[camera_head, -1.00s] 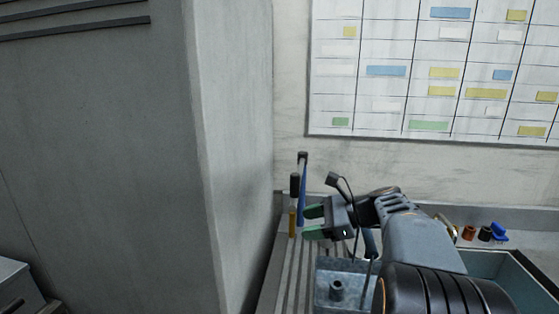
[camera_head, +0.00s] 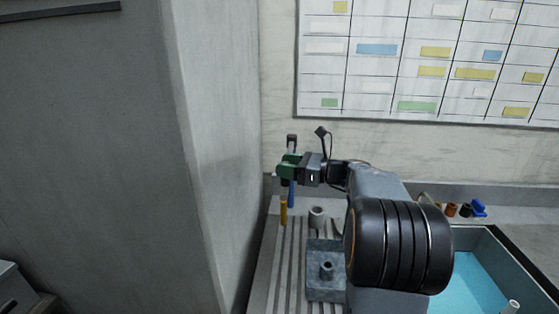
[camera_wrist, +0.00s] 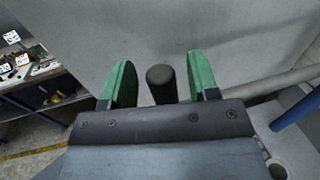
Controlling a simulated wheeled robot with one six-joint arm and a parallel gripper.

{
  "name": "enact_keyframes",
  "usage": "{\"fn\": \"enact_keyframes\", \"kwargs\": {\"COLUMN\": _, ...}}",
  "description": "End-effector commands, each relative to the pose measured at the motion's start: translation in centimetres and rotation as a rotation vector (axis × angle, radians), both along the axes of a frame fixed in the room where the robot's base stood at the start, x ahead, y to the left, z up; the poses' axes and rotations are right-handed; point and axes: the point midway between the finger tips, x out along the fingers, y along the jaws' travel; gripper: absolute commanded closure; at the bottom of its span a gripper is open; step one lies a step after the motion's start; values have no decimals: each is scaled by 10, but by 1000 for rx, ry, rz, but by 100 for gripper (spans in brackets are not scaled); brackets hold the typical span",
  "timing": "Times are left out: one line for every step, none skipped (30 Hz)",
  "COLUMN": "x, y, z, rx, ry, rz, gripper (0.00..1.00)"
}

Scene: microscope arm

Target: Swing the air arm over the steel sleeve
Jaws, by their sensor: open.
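My gripper (camera_head: 288,166) has green fingers and is open, pointing left above the grooved bench. In the wrist view a black rounded grip (camera_wrist: 160,82) stands between the open fingers (camera_wrist: 160,85), with space on both sides. A blue post (camera_head: 291,194) with a dark top stands close behind the fingers. It also shows at right in the wrist view (camera_wrist: 297,110). A yellow-orange rod (camera_head: 283,212) stands beside it, its upper part hidden by the fingers. I cannot tell which piece is the air arm. A grey hollow cylinder (camera_head: 316,213), possibly the steel sleeve, stands below my gripper.
A grey-blue block (camera_head: 324,290) with a short hollow peg stands in front of the cylinder. A blue-lined tray (camera_head: 470,285) lies at right, with several small coloured parts behind it. A concrete pillar (camera_head: 205,150) rises close at left. A wall chart (camera_head: 430,60) hangs behind.

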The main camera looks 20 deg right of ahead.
Motion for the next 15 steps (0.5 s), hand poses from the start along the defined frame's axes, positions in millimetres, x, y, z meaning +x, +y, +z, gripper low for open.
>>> {"fn": "enact_keyframes", "kwargs": {"x": 4, "y": 5, "z": 2, "rx": 1, "ry": 0, "rz": 2, "gripper": 45}}
{"fn": "enact_keyframes", "kwargs": {"x": 6, "y": 7, "z": 2, "rx": 1, "ry": -1, "rz": 0, "gripper": 45}}
{"fn": "enact_keyframes", "kwargs": {"x": 8, "y": 10, "z": 1, "rx": 1, "ry": -1, "rz": 0, "gripper": 45}}
{"fn": "enact_keyframes", "kwargs": {"x": 10, "y": 11, "z": 1, "rx": 0, "ry": -1, "rz": 1, "gripper": 45}}
{"fn": "enact_keyframes", "kwargs": {"x": 11, "y": 13, "z": 1, "rx": 0, "ry": -1, "rz": 0, "gripper": 45}}
{"fn": "enact_keyframes", "kwargs": {"x": 13, "y": 14, "z": 1, "rx": -1, "ry": -1, "rz": -1, "gripper": 45}}
{"fn": "enact_keyframes", "kwargs": {"x": 13, "y": 15, "z": 0, "rx": 0, "ry": 0, "rz": -1, "gripper": 45}}
{"fn": "enact_keyframes", "kwargs": {"x": 14, "y": 15, "z": 0, "rx": 0, "ry": 0, "rz": -2, "gripper": 45}}
{"fn": "enact_keyframes", "kwargs": {"x": 15, "y": 16, "z": 0, "rx": -1, "ry": 1, "rz": -2, "gripper": 45}}
{"fn": "enact_keyframes", "kwargs": {"x": 15, "y": 17, "z": 0, "rx": -1, "ry": 1, "rz": -2, "gripper": 45}}
{"fn": "enact_keyframes", "kwargs": {"x": 16, "y": 17, "z": 0, "rx": -1, "ry": 1, "rz": -2, "gripper": 45}}
{"fn": "enact_keyframes", "kwargs": {"x": 16, "y": 17, "z": 0, "rx": -1, "ry": 1, "rz": -2, "gripper": 45}}
{"fn": "enact_keyframes", "kwargs": {"x": 16, "y": 17, "z": 0, "rx": -1, "ry": 0, "rz": -2, "gripper": 45}}
{"fn": "enact_keyframes", "kwargs": {"x": 16, "y": 17, "z": 0, "rx": -1, "ry": -1, "rz": -2, "gripper": 45}}
{"fn": "enact_keyframes", "kwargs": {"x": 16, "y": 17, "z": 0, "rx": -1, "ry": -1, "rz": -2, "gripper": 45}}
